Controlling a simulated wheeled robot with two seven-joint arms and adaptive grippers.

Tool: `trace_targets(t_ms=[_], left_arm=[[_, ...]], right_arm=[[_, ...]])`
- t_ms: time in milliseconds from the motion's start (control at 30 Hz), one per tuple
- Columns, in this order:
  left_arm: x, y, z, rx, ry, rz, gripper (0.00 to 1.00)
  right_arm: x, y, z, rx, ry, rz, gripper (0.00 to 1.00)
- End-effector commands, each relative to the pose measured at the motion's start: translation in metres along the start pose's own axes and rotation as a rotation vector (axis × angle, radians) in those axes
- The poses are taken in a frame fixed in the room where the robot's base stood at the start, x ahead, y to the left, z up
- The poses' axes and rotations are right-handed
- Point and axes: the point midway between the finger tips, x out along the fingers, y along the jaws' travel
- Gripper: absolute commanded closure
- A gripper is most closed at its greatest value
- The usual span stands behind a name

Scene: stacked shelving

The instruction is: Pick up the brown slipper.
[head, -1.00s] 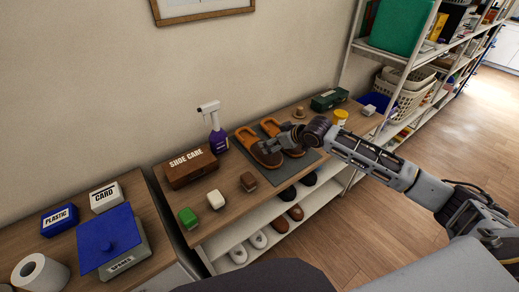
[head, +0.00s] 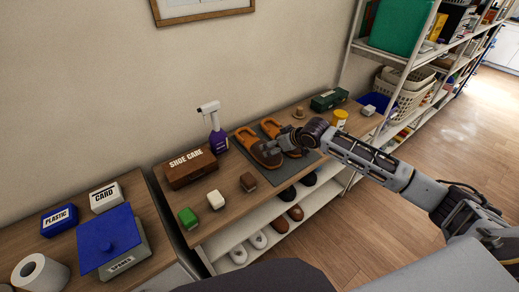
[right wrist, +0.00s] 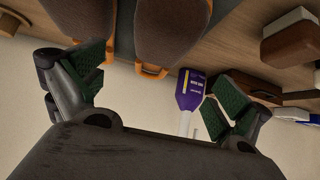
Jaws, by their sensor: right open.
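A pair of brown slippers with orange trim lies side by side on a dark mat (head: 285,172) on the wooden shelf top. The right wrist view shows one slipper (right wrist: 171,30) between the open fingers and the other (right wrist: 82,14) by the left-hand finger. My right gripper (right wrist: 160,70) is open, with nothing held; contact with a slipper cannot be told. My left gripper is out of view.
A purple spray bottle (head: 217,135) and a shoe care box (head: 190,168) stand left of the slippers. A brown brush (head: 248,182) lies in front. A yellow jar (head: 340,118) and a green box (head: 328,99) are to the right. More shoes sit below.

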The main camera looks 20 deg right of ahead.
Motion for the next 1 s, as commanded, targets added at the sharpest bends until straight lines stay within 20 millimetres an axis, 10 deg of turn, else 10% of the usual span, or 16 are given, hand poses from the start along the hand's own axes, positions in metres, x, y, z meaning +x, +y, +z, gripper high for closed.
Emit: trace_targets(t_ms=[1000], left_arm=[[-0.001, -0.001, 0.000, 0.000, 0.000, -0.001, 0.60]], right_arm=[[0.074, 0.000, -0.001, -0.002, 0.002, 0.001, 0.00]])
